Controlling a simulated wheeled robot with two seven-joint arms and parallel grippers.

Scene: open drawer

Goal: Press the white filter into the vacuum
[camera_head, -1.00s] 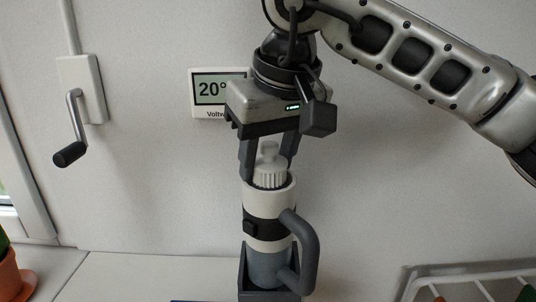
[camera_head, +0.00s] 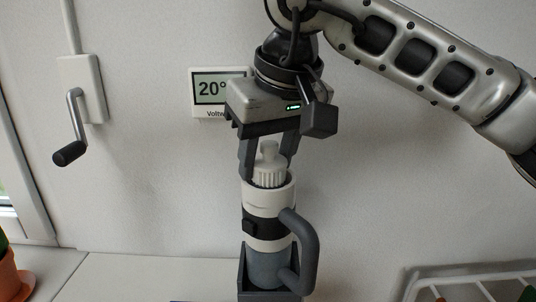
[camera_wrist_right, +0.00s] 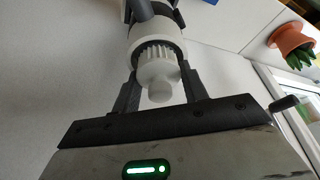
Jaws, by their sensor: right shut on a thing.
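The white filter (camera_head: 269,172) is ribbed, with a round knob on top. It stands upright with its lower part inside the open top of the vacuum (camera_head: 257,197). The vacuum is a white and grey upright cylinder with a black band and a grey handle on its right, standing in a dark holder. My right gripper (camera_head: 267,170) points down from above, shut on the filter with one finger on each side. The right wrist view also shows the filter (camera_wrist_right: 158,72) between the fingers, in the vacuum's rim (camera_wrist_right: 152,36). My left gripper is not in view.
A thermostat display (camera_head: 209,94) is on the wall behind my right gripper. A crank handle (camera_head: 74,135) is on the wall at left. A plant pot (camera_head: 12,278) stands at lower left and a white wire rack (camera_head: 470,272) at lower right. The counter left of the vacuum is clear.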

